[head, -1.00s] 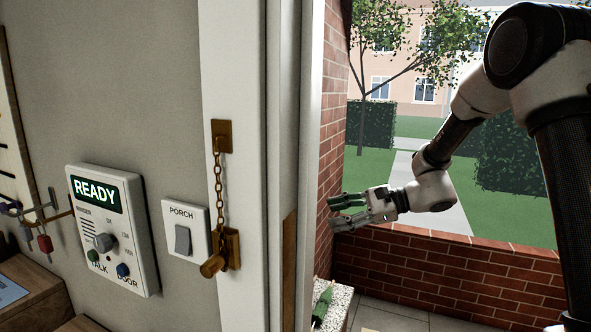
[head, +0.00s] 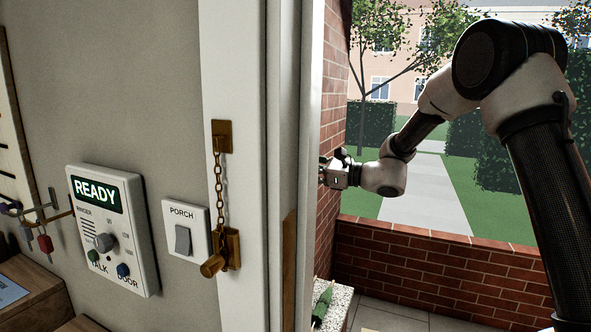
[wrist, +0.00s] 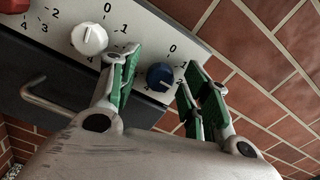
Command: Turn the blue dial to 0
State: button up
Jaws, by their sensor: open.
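The blue dial (wrist: 160,77) sits on a pale panel (wrist: 123,24) with a printed number scale; the 0 is above it. Its pointer is too small to read surely. My gripper (wrist: 163,60) is open, with one green-padded finger on each side of the blue dial in the picture; I cannot tell whether they touch it. In the head view my gripper (head: 327,172) is at the brick wall beside the door frame, its fingertips partly hidden. The blue dial's panel is not visible there.
A white dial (wrist: 88,38) and a red dial (wrist: 13,4) share the panel. A metal handle (wrist: 45,95) is below them. In the head view, the door frame (head: 288,120) stands left of my gripper, and a low brick wall (head: 440,265) runs beyond.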

jog(key=c, duration=1)
jog(key=shift+n, duration=0.4)
jog(key=shift+r+n, duration=0.1)
jog(key=shift+n, duration=8.4)
